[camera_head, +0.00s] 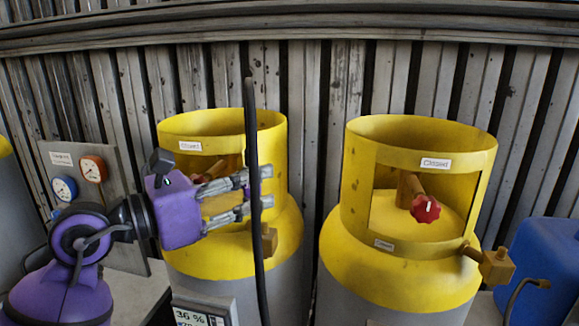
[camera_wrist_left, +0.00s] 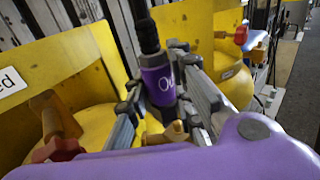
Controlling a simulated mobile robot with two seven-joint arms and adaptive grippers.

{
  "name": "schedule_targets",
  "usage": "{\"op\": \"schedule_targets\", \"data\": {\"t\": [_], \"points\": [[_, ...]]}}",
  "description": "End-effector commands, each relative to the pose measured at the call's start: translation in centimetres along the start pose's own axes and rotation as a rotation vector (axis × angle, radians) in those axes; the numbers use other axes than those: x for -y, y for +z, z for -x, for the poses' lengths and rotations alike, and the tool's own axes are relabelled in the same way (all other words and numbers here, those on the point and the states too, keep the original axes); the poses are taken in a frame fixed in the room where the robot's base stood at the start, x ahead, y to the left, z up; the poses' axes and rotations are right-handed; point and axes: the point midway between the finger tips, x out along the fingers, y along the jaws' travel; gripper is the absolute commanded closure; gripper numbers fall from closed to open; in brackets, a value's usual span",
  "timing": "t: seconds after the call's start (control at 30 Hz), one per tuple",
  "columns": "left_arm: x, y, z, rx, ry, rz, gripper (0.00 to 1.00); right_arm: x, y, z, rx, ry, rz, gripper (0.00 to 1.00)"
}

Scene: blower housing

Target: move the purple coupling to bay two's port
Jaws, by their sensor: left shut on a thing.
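My left gripper (camera_head: 262,187) is shut on the purple coupling (camera_wrist_left: 157,84), in front of the left yellow-topped tank (camera_head: 290,225). In the head view the fingers mostly hide the coupling. A brass port (camera_head: 269,240) on the left tank shows below the gripper; brass also shows just below the coupling (camera_wrist_left: 176,132). I cannot tell whether they touch. The right tank (camera_head: 345,240) has a brass port (camera_head: 497,266).
The black hose (camera_head: 254,130) hangs long in front of the left tank. Red valve knobs sit inside the collars, one on the right tank (camera_head: 425,208). A gauge panel (camera_head: 110,160) stands left, a display (camera_head: 190,315) below, and a blue container (camera_head: 548,265) at right.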

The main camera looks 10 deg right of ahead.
Motion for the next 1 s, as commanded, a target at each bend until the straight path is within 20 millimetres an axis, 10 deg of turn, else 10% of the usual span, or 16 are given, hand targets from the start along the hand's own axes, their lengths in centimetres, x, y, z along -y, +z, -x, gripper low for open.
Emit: {"op": "schedule_targets", "data": {"t": [0.27, 1.0], "points": [[0.9, 2.0, -0.9, 0.000, -0.042, 0.002, 1.00, 0.6, 0.4, -0.1, 0.006, -0.005, -0.010, 1.00], [0.9, -2.0, -0.8, 0.002, -0.040, -0.001, 1.00, 0.0, 1.9, -1.2, 0.014, 0.010, -0.008, 1.00]]}}
